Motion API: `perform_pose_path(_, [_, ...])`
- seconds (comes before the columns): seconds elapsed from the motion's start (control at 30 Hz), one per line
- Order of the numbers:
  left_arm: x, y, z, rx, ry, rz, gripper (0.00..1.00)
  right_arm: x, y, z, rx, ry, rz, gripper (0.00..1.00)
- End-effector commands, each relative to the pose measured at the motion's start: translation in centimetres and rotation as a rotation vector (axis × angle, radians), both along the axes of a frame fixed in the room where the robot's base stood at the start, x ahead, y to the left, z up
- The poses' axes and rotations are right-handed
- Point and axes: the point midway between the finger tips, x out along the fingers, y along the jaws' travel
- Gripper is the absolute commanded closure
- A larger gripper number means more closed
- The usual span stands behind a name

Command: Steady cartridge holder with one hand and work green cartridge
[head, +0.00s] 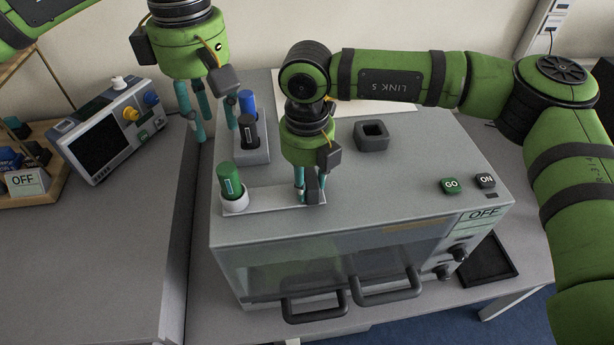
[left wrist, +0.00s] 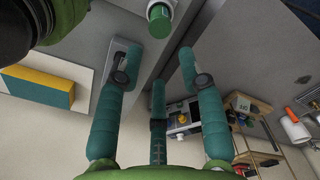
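The green cartridge (head: 230,180) stands upright in the round white cup of the cartridge holder (head: 262,200), on the grey machine's top. The holder's flat plate runs right from the cup. My right gripper (head: 310,198) points down at the plate's right end, its fingers close together on it; the exact contact is hidden. My left gripper (head: 206,128) is open and empty, above and left of the green cartridge. In the left wrist view, the green cartridge (left wrist: 160,18) shows at the top, beyond the spread fingers (left wrist: 160,72).
A blue cartridge (head: 247,102) and a black cartridge (head: 248,130) stand in a grey rack behind the green one. A square dark socket (head: 372,135), GO button (head: 451,186) and ON button (head: 486,181) are to the right. An instrument (head: 108,130) stands at left.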

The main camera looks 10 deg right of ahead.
Motion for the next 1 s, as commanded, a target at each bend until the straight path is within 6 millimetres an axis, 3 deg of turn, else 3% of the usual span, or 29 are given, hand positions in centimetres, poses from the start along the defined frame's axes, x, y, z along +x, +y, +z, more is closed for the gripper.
perform_pose_path(0.1, [0.0, 0.0, 0.0, 0.0, 0.0, 0.0, 0.61, 0.0, 0.0, 0.0, -0.001, 0.001, 0.0, 0.98])
perform_pose_path(0.17, [0.0, 0.0, 0.0, 0.0, 0.0, 0.0, 0.41, 0.0, 0.0, 0.0, -0.001, 0.001, 0.0, 0.98])
perform_pose_path(0.2, [0.0, 0.0, 0.0, 0.0, 0.0, 0.0, 0.4, 0.0, 0.0, 0.0, -0.001, 0.001, 0.0, 0.98])
perform_pose_path(0.37, [0.0, 0.0, -0.2, 0.0, 0.001, 0.029, 0.4, 0.0, 0.0, -0.1, -0.001, 0.001, 0.0, 0.98])
perform_pose_path(0.73, [-0.1, 0.0, -2.6, 0.001, 0.001, 0.43, 0.4, 0.0, 0.0, 0.0, -0.001, 0.002, 0.0, 0.98])
perform_pose_path(1.0, [0.0, 0.0, -4.4, 0.001, 0.0, 0.49, 0.4, 0.0, 0.0, -0.1, -0.001, 0.002, 0.0, 0.98])
